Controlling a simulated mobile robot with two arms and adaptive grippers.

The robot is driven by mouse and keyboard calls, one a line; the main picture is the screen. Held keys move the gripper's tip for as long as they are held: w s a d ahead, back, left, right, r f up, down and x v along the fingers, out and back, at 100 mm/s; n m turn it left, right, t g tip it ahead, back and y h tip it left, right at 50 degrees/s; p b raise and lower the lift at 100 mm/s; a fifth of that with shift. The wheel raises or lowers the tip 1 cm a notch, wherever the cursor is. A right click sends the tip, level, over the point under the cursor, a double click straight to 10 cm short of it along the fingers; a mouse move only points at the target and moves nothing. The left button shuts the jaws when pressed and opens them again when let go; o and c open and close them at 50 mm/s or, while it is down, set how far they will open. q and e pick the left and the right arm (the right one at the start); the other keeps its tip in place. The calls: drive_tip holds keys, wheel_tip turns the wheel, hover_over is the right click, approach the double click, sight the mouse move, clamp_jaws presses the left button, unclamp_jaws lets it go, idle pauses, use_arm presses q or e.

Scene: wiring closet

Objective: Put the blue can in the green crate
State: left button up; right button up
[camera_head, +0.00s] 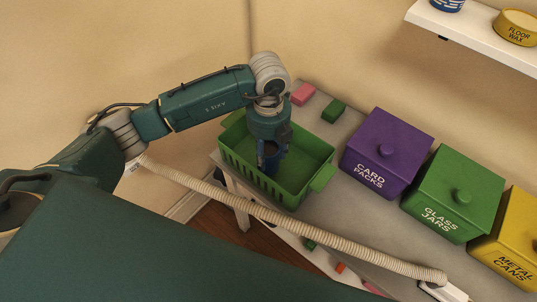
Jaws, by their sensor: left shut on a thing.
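The green crate (308,176), with slotted sides and handles, stands on the grey table at the left end. My left gripper (269,152) points down into the crate from above. It is shut on a blue thing, seemingly the blue can (266,160), which shows only in part between the fingers and within the crate's outline. I cannot tell whether the can touches the crate floor. My right gripper is not in view.
Lidded boxes stand on the table to the right: purple (384,152), green (446,200) and yellow (514,238). Pink (303,94) and green (334,110) blocks lie behind the crate. A ribbed hose (290,226) crosses in front. A wall shelf (475,37) holds a floor wax tin (516,27).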

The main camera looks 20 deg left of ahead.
use_arm(q)
wheel_tip(320, 180, down, 2)
drive_tip(key=shift+f, duration=0.1)
drive_tip(key=shift+f, duration=0.15)
drive_tip(key=o, duration=0.9)
drive_tip(key=shift+c, duration=0.2)
